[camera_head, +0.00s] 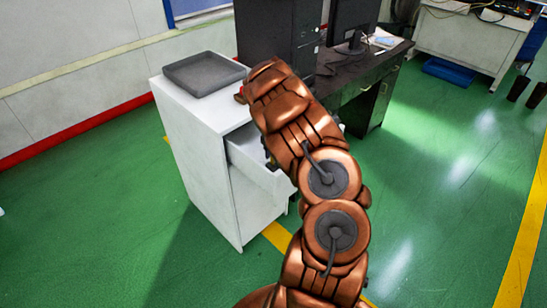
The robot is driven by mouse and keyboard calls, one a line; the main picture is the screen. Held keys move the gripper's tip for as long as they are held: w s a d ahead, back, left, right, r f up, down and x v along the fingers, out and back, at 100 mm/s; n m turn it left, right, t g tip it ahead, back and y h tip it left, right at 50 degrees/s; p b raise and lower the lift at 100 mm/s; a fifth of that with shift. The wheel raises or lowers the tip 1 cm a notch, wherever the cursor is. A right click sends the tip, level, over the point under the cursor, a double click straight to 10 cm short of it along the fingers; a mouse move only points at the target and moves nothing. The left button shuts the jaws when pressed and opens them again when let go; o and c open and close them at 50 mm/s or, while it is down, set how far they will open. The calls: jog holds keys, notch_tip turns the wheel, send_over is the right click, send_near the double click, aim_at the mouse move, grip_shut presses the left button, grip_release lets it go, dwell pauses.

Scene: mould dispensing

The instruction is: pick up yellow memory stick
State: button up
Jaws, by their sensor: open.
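I see no yellow memory stick in this view. My copper-coloured arm reaches up from the bottom across the middle of the picture, over the white cabinet (205,180). The fingers of my gripper do not show; the arm hides that area. A drawer (262,165) of the cabinet is pulled out on the right side, and my arm covers part of it. Most of the drawer's inside is hidden.
An empty-looking grey tray (205,73) lies on the cabinet top. A dark desk (375,72) with a monitor (352,22) and a black computer case (278,35) stands behind. A white table (465,42) is at the far right.

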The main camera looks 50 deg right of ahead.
jog(key=shift+f, duration=0.35)
grip_shut()
jog(key=shift+r, duration=0.1)
notch_tip(320, 180, up, 13)
jog(key=b, duration=0.3)
jog(key=shift+b, duration=0.3)
dwell(0.6)
